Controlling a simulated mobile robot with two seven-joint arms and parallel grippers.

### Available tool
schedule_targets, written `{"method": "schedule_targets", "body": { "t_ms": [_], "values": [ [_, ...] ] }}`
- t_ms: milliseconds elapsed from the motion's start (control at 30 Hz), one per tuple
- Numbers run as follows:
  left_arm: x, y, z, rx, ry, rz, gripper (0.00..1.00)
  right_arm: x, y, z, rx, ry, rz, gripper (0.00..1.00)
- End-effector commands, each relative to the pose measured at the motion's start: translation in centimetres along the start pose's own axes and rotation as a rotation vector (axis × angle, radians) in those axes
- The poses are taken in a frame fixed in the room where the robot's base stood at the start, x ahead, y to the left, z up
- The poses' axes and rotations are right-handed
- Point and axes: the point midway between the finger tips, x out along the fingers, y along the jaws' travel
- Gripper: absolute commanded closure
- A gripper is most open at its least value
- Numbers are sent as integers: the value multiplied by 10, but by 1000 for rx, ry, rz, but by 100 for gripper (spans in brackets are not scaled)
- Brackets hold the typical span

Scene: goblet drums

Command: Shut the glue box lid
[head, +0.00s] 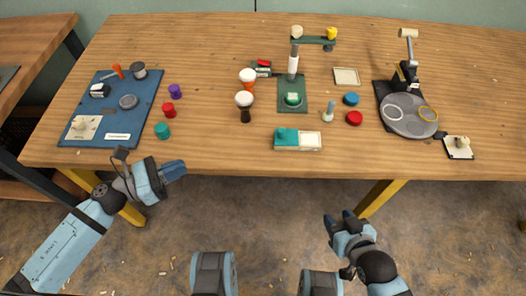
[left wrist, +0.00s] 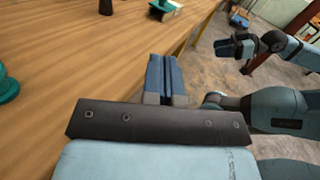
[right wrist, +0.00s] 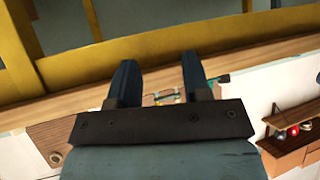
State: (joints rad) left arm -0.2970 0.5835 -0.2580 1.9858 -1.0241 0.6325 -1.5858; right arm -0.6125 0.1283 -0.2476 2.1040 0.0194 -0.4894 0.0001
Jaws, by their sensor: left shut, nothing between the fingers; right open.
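The box that looks like the glue box (head: 311,141) lies near the table's front edge, right of centre. It is pale, with a teal block (head: 287,136) on its left part and a cream area showing on its right part. I cannot tell how its lid is hinged or slides. It also shows at the top of the left wrist view (left wrist: 168,13). My left gripper (head: 174,170) is shut and empty at the front edge, well left of the box; its fingers meet in the left wrist view (left wrist: 162,78). My right gripper (head: 341,219) is open and empty, below the front edge.
A blue mat (head: 128,100) with small items lies at the left, with a teal cylinder (head: 162,131) beside it. Two white-topped goblet shapes (head: 244,99) stand behind the box. A grey round plate fixture (head: 408,118) stands at the right. The front edge left of the box is clear.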

Motion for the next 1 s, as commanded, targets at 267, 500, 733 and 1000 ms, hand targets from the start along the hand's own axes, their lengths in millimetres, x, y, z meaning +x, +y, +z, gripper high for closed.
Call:
{"method": "schedule_targets", "body": {
  "t_ms": [267,500,733,1000],
  "values": [
    [18,-2,-4,104,26,-43,100,0,1,-2,2,4,2,55],
    [69,-3,-5,101,24,-41,100,-2,2,-6,5,0,3,55],
    [119,-6,-6,100,25,-41,100,-4,2,-7,11,-8,4,55],
    [179,-8,-8,97,25,-40,100,-4,3,-4,19,-23,5,55]
  ]
}}
